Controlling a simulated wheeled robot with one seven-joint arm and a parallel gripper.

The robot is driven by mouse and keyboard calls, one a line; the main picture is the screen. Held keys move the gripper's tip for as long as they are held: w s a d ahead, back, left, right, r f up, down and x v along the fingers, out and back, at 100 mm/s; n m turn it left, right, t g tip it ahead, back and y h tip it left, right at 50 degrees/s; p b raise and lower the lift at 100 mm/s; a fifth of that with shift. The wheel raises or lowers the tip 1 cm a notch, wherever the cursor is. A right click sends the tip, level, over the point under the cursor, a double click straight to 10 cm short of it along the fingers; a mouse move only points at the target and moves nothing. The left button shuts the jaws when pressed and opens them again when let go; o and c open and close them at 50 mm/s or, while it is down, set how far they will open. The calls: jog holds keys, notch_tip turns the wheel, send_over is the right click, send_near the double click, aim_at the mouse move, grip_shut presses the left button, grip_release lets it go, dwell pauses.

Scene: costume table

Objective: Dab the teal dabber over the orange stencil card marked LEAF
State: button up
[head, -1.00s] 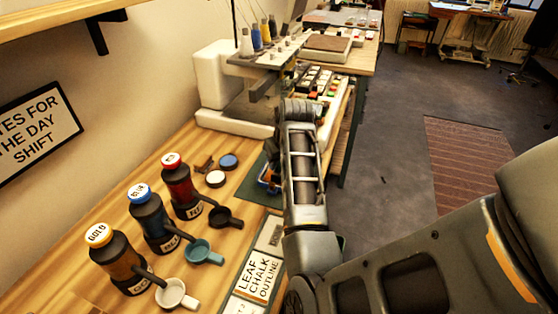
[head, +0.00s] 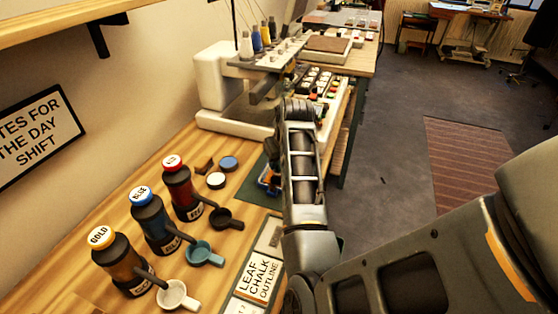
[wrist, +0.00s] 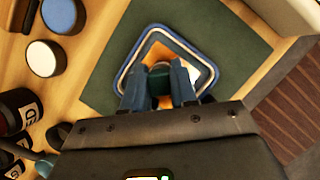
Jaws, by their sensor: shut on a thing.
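In the wrist view my gripper (wrist: 158,88) has its two blue-grey fingers closed on a dark teal dabber (wrist: 159,78), of which only a part shows between them. Below it is a blue-rimmed, white-edged square tray (wrist: 126,72) on a dark green mat (wrist: 235,45). I cannot tell whether the orange patch is the LEAF stencil card, and whether the dabber touches anything is hidden. In the head view my arm covers most of the gripper and tray.
Gold, blue and red bottles (head: 114,261) with small cups stand left on the bench. A blue lid (head: 229,163) and white lid (head: 216,181) lie near the mat. A "LEAF CHALK OUTLINE" card (head: 256,278) lies in front. A sewing machine (head: 222,92) stands behind.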

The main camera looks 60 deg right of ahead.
jog(key=shift+r+p, duration=2.1)
jog(key=shift+r, duration=1)
